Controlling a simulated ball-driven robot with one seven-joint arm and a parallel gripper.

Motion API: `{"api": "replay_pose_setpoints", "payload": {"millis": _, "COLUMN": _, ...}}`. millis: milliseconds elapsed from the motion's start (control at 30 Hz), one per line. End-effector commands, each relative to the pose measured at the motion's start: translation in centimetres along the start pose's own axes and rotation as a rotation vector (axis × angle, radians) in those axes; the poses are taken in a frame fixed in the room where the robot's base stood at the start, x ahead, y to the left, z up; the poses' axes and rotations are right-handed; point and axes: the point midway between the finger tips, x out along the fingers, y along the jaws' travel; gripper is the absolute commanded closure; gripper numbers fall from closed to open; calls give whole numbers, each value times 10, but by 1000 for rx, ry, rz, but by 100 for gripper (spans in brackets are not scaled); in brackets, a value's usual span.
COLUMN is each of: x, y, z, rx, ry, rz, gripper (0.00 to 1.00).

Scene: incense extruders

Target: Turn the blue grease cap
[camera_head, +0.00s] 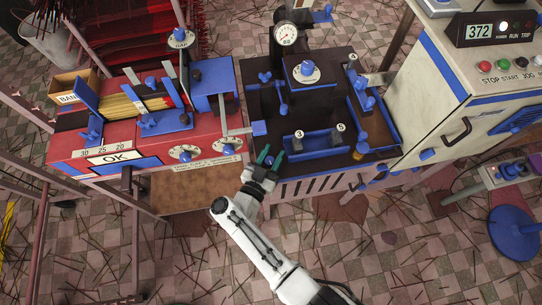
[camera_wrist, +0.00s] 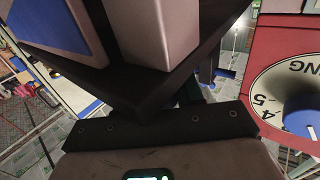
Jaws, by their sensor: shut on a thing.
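My gripper (camera_head: 270,155) is at the front left corner of the dark-topped machine (camera_head: 300,168), its two teal fingers pointing up against its edge. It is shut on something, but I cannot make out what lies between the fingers. In the wrist view only a bit of teal finger (camera_wrist: 190,92) shows past a dark edge, and the grip is hidden. Several blue parts sit nearby, such as a blue block (camera_head: 260,128) just above the fingers and a blue fitting (camera_head: 427,154) on the cabinet at right. I cannot tell which one is the grease cap.
The red machine (camera_head: 75,142) with dials stands left of my gripper. A dial with a blue knob (camera_wrist: 302,115) is close at right in the wrist view. A white cabinet (camera_head: 440,75) with a 372 display stands at right. Sticks litter the tiled floor (camera_head: 400,245).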

Motion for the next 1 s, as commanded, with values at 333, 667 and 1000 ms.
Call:
{"api": "replay_pose_setpoints", "payload": {"millis": 333, "x": 0, "y": 3, "z": 2, "rx": -1, "ry": 0, "rz": 143, "gripper": 94}}
{"api": "replay_pose_setpoints", "payload": {"millis": 667, "x": 0, "y": 3, "z": 0, "rx": 0, "ry": 0, "rz": 170, "gripper": 94}}
{"api": "replay_pose_setpoints", "payload": {"millis": 1000, "x": 0, "y": 3, "z": 0, "rx": 0, "ry": 1, "rz": 168, "gripper": 53}}
